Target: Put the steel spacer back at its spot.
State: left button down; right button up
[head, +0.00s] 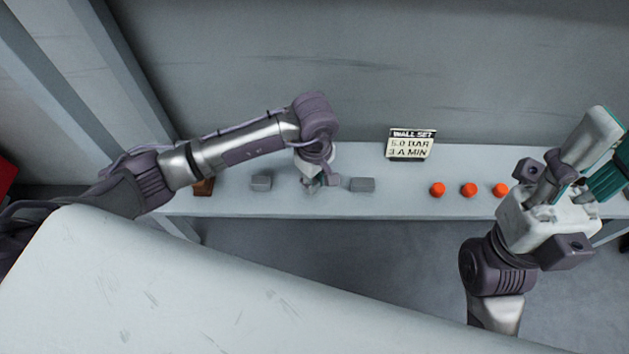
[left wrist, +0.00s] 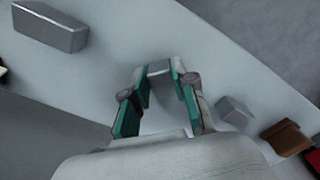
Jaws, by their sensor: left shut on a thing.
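My left gripper (head: 311,182) is low over the shelf, between two grey blocks. In the left wrist view, my left gripper (left wrist: 158,98) is shut on a small grey metal piece (left wrist: 160,68), which looks like the steel spacer. The piece shows between the teal fingertips, close to the shelf surface; I cannot tell whether it touches the shelf. In the head view the gripper mostly hides it. My right gripper (head: 603,160) is raised at the right, its fingers apart and nothing seen between them.
A pale shelf (head: 340,206) runs along the wall. Grey blocks stand to the left (head: 261,182) and right (head: 362,185) of my left gripper. A brown block (head: 203,187) is farther left. A sign (head: 410,144) and three orange pieces (head: 469,190) are to the right.

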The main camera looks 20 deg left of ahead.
pick_arm(q)
jog(key=shift+r, duration=0.1)
jog(key=c, duration=0.9)
grip_release()
jog(key=shift+f, duration=0.2)
